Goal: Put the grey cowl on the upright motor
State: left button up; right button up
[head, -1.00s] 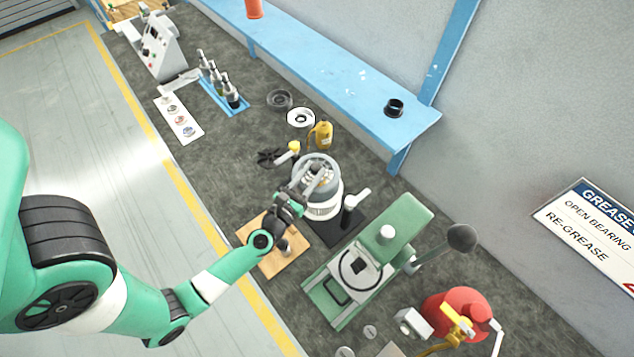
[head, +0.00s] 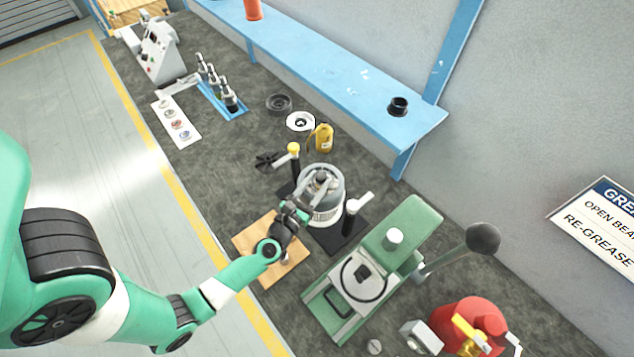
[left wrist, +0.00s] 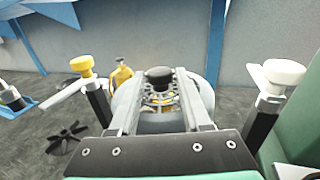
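The upright motor (head: 326,213) stands on a black base in the middle of the bench, with a pale band around its lower body. A light grey, open-topped cover, which I take for the grey cowl (head: 336,187), sits over its upper part. In the left wrist view the cowl (left wrist: 205,98) shows a black knob and ribs, with copper-coloured parts behind. My left gripper (head: 318,186) reaches over it from the front left. In the left wrist view its fingers (left wrist: 160,78) flank the knob closely and seem to grip it. Whether the cowl is fully seated is hidden. My right gripper is out of view.
A yellow-capped post (head: 294,150) and a white-capped post (head: 352,212) flank the motor. A black fan (head: 268,160), white ring (head: 300,122), dark grey dish (head: 279,103) and yellow bottle (head: 324,138) lie behind. A green press (head: 400,240) stands close on the right.

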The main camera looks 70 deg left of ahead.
pick_arm(q)
jog(key=shift+o, duration=1.1)
jog(key=shift+r, duration=0.2)
jog(key=v, duration=1.2)
